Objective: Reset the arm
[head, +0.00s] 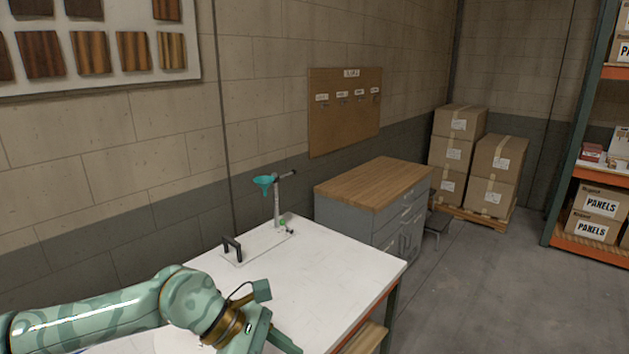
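My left arm comes in from the lower left, patterned in pale green. Its gripper (273,339) is over the near part of the white table (340,262), partly cut off by the bottom edge of the picture. I cannot tell whether its fingers are apart or closed, and no held object shows. My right arm and gripper are not in view.
A teal funnel (264,181) on a metal stand (277,208) and a black handle (232,248) are at the table's back. A grey cabinet (372,224) with a wooden top stands behind. Boxes (496,160) and a shelf rack (565,130) are right.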

